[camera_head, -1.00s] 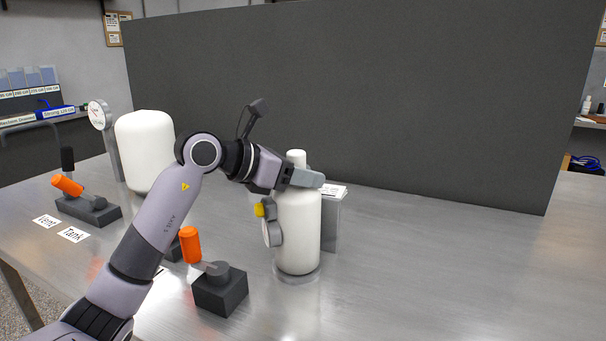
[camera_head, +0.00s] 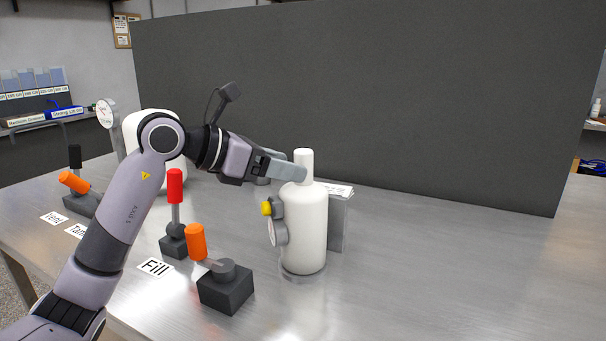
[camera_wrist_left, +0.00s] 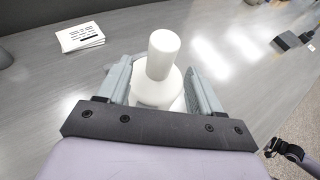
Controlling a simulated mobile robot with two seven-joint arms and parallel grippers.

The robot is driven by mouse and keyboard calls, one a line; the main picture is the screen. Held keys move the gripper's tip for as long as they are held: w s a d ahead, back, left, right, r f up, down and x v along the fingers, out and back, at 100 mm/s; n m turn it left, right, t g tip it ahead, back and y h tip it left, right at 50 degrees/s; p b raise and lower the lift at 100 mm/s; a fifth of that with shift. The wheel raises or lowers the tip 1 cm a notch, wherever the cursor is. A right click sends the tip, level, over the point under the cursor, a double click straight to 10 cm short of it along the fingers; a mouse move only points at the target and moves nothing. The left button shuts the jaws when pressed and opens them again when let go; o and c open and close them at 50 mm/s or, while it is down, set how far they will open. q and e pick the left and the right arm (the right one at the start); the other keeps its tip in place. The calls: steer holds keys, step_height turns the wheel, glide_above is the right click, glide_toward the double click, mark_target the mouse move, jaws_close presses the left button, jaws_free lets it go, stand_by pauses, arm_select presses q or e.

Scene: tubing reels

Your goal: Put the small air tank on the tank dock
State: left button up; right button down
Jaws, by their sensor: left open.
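The small air tank (camera_head: 305,225) is a white upright bottle with a narrow neck, a gauge and a yellow knob on its left side. It stands on a round grey base, the tank dock (camera_head: 302,277), at mid table. My left gripper (camera_head: 300,172) is open at the tank's neck. In the left wrist view the neck (camera_wrist_left: 162,55) stands between the two open fingers (camera_wrist_left: 160,85), with a gap at least on the right side. My right gripper is not in view.
Levers with orange handles (camera_head: 196,243) and a red handle (camera_head: 175,187) stand left of the tank. A large white tank (camera_head: 143,122) is behind my arm. A grey block with a paper label (camera_head: 338,190) is right behind the small tank. Table at right is clear.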

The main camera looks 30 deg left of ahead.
arm_select(q)
steer(key=v, duration=0.6)
steer(key=shift+f+b, duration=0.1)
steer(key=shift+b, duration=0.3)
